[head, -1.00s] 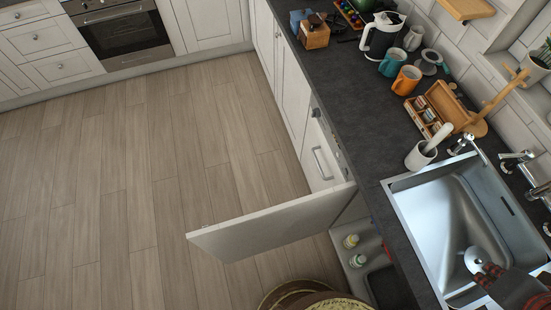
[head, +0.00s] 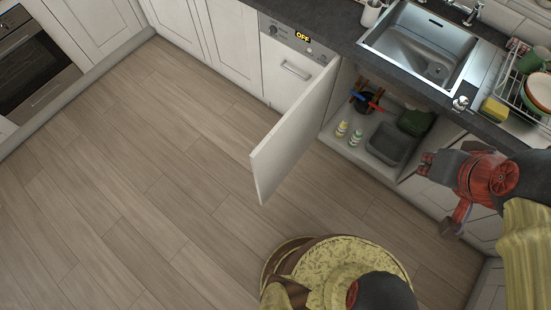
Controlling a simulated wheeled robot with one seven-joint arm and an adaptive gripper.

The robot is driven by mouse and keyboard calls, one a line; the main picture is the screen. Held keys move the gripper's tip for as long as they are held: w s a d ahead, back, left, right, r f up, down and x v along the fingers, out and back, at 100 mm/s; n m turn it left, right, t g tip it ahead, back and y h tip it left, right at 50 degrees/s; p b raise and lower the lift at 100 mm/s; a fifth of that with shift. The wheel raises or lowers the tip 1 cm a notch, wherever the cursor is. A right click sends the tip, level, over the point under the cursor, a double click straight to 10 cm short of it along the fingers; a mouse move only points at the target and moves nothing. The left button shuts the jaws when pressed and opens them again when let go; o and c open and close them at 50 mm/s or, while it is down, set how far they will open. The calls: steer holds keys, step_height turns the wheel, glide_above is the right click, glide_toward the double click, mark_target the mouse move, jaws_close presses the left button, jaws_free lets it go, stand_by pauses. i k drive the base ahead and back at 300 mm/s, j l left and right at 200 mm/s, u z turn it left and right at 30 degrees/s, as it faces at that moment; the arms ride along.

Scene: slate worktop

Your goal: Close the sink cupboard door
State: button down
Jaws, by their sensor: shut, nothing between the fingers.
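The white sink cupboard door (head: 292,140) stands wide open, swung out from the cabinet front over the floor. Its free edge points toward the lower left. The cupboard interior (head: 356,152) under the sink (head: 418,45) is exposed. My gripper (head: 426,164) is at the right of the picture, in front of the cabinets right of the opening. It is shut and empty, well apart from the door. Its fingertips are small and partly hard to make out.
Two small bottles (head: 349,133), a grey bin (head: 388,145) and a dark green item (head: 415,121) are in the cupboard. A dishwasher (head: 293,68) showing OFF is left of it. A dish rack (head: 527,98) stands on the worktop. The wooden floor (head: 150,190) is clear at left.

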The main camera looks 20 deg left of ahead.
mark_target(271, 160)
steer(key=k+j+z, duration=0.1)
steer(key=j, duration=0.3)
steer(key=k+j+z, duration=0.1)
steer(key=k+j, duration=0.25)
steer(key=k+j+z, duration=0.15)
steer(key=j, duration=0.3)
steer(key=i+j+z, duration=0.1)
steer(key=j, duration=0.65)
steer(key=i+j+z, duration=0.1)
steer(key=j, duration=0.65)
steer(key=k, duration=0.55)
steer(key=i+l+u, duration=0.15)
steer(key=l+u, duration=0.15)
steer(key=i+l+u, duration=0.15)
steer(key=l+u, duration=0.15)
